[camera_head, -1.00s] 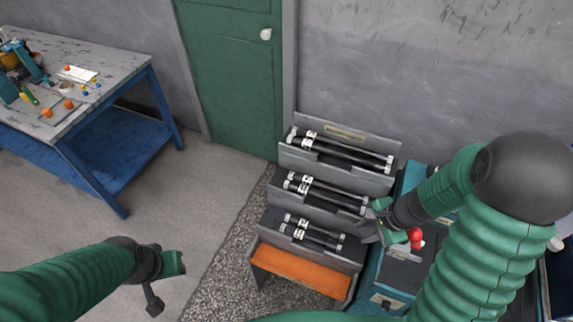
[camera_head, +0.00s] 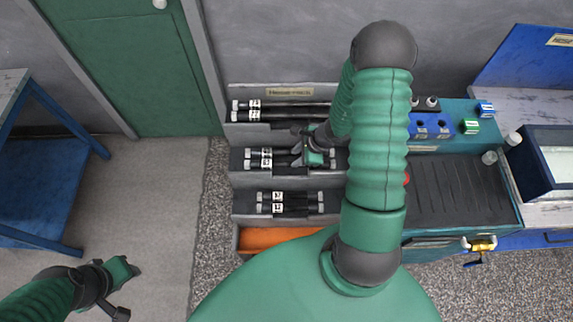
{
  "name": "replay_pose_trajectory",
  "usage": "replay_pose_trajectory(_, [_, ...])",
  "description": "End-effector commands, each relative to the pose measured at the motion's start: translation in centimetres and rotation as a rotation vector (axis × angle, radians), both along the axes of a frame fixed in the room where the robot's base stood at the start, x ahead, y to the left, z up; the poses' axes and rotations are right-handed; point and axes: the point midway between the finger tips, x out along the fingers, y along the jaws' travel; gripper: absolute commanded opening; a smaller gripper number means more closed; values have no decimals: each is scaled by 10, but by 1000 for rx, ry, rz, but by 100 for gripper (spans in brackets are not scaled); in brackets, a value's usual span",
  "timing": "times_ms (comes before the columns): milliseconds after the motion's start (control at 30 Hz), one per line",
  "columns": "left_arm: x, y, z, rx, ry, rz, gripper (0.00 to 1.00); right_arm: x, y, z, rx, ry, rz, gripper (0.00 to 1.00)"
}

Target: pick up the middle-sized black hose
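Black hoses with silver end fittings and white labels lie in pairs on a three-tier grey rack (camera_head: 241,182). The middle-sized black hoses (camera_head: 259,153) lie on the middle tier, between the long hoses (camera_head: 255,104) above and the short hoses (camera_head: 268,208) below. My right gripper (camera_head: 301,150) is over the right part of the middle tier. Its fingers look spread, with no hose clearly between them. It hides part of the middle hoses, and contact cannot be told. My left gripper (camera_head: 128,288) is open and empty over the floor at the lower left.
An orange bin (camera_head: 272,238) sits under the rack. A teal workbench (camera_head: 455,195) with blue and green parts stands right of the rack, partly behind my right arm. A blue-legged table (camera_head: 40,190) stands at left. The floor between is clear.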

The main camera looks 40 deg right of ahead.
Motion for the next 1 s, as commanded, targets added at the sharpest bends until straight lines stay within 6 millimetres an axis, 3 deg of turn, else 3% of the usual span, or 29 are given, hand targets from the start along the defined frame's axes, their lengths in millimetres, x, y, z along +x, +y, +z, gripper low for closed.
replay_pose_trajectory(300, [0,0,-6,0,0,1,36,16,11,-45,2,0,3,31])
replay_pose_trajectory(567, [0,0,-6,0,0,1,36,19,12,-50,0,-1,1,31])
replay_pose_trajectory(833, [0,0,-6,0,0,1,36,19,13,-49,-1,-1,1,0])
replay_pose_trajectory(1000, [0,0,-6,0,0,1,36,19,12,-49,-1,-2,2,0])
